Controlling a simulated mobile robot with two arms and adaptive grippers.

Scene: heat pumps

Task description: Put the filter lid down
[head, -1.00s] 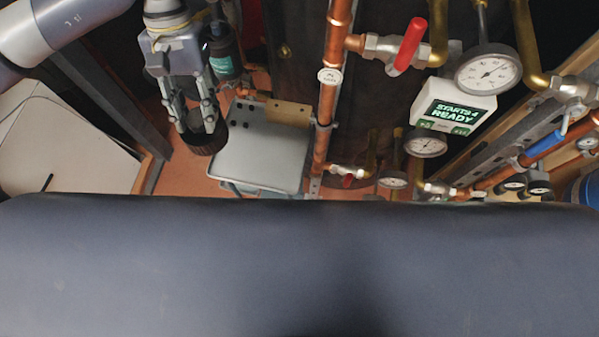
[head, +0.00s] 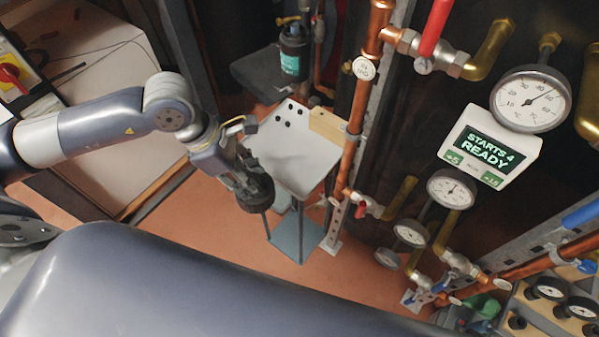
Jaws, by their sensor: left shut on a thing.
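My left gripper (head: 248,178) is shut on the filter lid (head: 257,196), a round black cap with a ribbed rim. In the head view the lid overlaps the near left edge of the small pale stand (head: 290,165); I cannot tell whether it touches it. The stand's flat top is bare apart from several dark holes at its far left corner and a tan block on its far right edge. A dark canister with a teal label (head: 292,64), which looks like the filter body, is behind the stand. My right gripper is not in view.
A vertical copper pipe (head: 360,105) runs close to the stand's right side. To the right are a red-handled valve (head: 433,30), several gauges and a display (head: 490,148) reading "STARTS 4 READY". A pale cabinet (head: 105,100) is at left. The orange floor (head: 195,235) is open.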

